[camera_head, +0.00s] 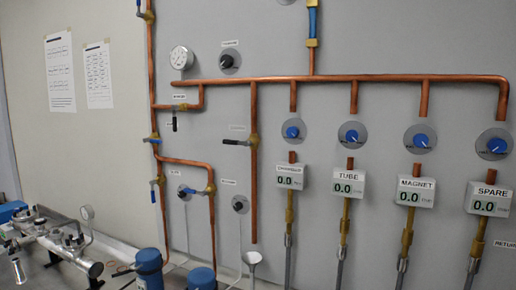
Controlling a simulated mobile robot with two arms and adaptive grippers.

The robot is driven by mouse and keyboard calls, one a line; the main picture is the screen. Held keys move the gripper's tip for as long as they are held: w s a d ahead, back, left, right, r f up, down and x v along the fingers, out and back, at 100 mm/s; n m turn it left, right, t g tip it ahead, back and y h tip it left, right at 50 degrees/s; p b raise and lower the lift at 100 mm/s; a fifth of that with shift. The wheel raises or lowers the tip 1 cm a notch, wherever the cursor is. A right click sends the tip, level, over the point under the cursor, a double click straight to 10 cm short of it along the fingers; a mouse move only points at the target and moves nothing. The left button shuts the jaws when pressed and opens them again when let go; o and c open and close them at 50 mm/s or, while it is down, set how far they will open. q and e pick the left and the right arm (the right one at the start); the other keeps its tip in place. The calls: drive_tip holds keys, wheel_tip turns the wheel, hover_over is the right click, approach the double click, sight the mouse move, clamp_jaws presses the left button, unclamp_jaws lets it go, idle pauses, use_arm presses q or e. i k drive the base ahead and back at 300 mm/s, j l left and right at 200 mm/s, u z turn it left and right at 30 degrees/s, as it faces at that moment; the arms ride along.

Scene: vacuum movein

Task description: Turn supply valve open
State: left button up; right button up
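The grey wall panel carries copper pipes with several lever valves, and their small labels are too blurred to tell which one is the supply valve. A black-lever valve (174,121) hangs down below the gauge branch. Another black-lever valve (240,142) sits on the middle vertical pipe, its lever pointing left. Blue-lever valves show on the left pipe (152,140), lower down on it (157,182), on the looped branch (207,190) and at the top edge (141,11). Neither of my grippers is in view.
Black knobs (230,60) and a pressure gauge (181,57) are on the panel. Blue dials (352,134) sit above digital readouts (348,184) at right. Blue canisters (149,266) and metal pipework (72,252) stand at lower left. The space before the panel's middle looks clear.

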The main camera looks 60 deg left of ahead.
sight(146, 140)
drive_tip(key=u, duration=2.6)
